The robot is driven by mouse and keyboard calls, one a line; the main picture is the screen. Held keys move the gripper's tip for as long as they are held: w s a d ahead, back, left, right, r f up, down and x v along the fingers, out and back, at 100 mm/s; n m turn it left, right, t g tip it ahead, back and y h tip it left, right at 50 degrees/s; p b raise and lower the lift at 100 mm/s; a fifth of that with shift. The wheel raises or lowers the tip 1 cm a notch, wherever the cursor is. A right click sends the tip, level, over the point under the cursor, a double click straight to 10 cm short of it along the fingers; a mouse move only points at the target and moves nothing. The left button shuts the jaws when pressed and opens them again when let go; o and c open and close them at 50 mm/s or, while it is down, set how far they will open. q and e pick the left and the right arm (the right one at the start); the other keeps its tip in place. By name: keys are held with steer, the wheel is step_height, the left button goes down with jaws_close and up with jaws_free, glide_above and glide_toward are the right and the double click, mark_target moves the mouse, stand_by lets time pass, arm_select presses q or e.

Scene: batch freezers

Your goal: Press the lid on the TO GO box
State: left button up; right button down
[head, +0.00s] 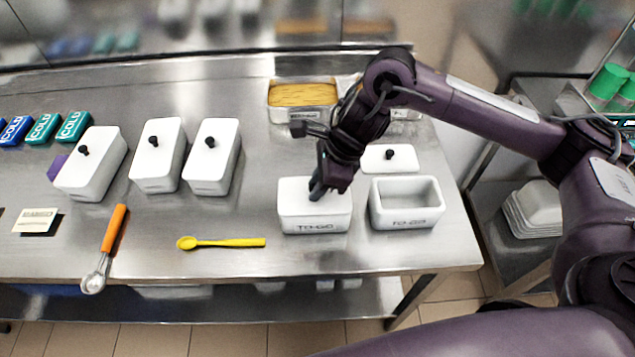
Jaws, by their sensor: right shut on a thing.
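The TO GO box (315,222) is white with dark lettering on its front and stands near the front of the steel table. A white lid (293,191) lies on top of it; I cannot tell whether it is fully seated. My right gripper (318,189) is at the lid's top, pointing down, shut on the lid's knob, which the fingers hide. A second TO GO box (405,219) stands open and empty just to the right. Its lid (390,158) with a black knob lies behind it. My left gripper is not in view.
Three lidded white boxes (158,157) stand at the left. A yellow spoon (222,243) and an orange-handled scoop (105,250) lie near the front. COLD packs (75,126) lie far left. A tub of yellow contents (302,95) stands behind. The table ends at the right.

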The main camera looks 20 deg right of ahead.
steer(key=shift+f+b, duration=0.25)
steer(key=shift+b, duration=0.5)
stand_by(0.7)
stand_by(0.3)
steer(key=c, duration=0.7)
jaws_free()
steer(key=shift+r, duration=0.1)
steer(key=shift+r+p, duration=2.05)
steer(key=shift+r, duration=1.4)
